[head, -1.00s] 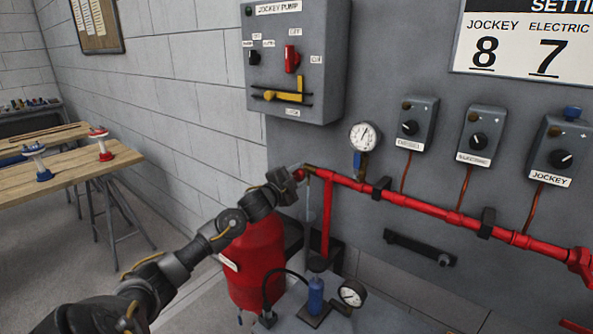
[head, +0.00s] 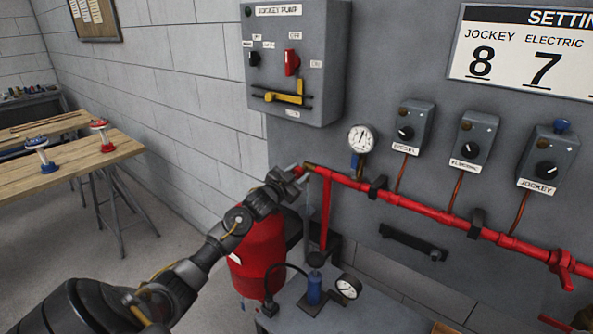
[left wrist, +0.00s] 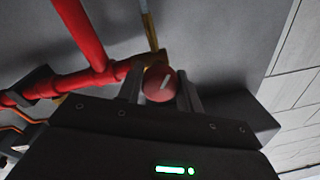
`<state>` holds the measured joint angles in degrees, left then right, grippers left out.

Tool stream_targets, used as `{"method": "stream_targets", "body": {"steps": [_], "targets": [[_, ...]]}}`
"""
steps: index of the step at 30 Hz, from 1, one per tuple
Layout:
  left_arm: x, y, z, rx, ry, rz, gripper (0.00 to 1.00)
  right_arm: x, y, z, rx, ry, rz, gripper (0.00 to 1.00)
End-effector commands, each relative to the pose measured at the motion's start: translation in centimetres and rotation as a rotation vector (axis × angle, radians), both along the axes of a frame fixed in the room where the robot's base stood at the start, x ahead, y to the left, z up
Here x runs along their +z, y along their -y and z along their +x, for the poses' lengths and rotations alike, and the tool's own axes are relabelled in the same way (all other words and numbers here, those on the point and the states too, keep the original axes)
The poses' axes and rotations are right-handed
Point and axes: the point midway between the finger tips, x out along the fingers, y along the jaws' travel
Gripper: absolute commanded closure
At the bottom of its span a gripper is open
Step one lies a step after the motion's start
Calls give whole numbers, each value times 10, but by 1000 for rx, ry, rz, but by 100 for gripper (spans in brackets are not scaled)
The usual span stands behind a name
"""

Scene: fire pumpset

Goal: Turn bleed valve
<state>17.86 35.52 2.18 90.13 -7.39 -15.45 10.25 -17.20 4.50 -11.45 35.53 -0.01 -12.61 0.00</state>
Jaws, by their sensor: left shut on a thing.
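The bleed valve is a small round red knob (left wrist: 160,84) with a white line on its face, at the left end of the red pipe (head: 430,210). In the left wrist view the knob sits between the two fingers of my left gripper (left wrist: 160,90), which is shut on it. The white line is tilted from upright. In the head view my left gripper (head: 294,174) reaches the pipe's left end and mostly hides the knob. My right gripper is not in view.
A pressure gauge (head: 361,139) stands above the pipe. The jockey pump panel (head: 293,65) and several grey switch boxes hang on the wall. A red tank (head: 258,262) stands below my left arm. A small hand pump (head: 314,287) with a gauge (head: 348,286) is on a low surface.

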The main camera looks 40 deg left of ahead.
Motion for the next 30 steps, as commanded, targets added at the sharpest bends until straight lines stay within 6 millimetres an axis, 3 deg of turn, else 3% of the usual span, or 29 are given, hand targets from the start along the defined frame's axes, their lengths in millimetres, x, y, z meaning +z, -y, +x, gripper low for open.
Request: {"method": "stream_targets", "body": {"steps": [16, 17, 21, 30], "targets": [[-1, 0, 0, -1, -1, -24, 87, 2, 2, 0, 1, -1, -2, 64], [-1, 0, 0, -1, -1, -24, 62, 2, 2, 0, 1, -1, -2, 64], [-1, 0, 0, -1, -1, -23, 43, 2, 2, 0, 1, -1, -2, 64], [-1, 0, -1, 0, 0, -23, 43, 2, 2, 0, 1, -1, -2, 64]]}}
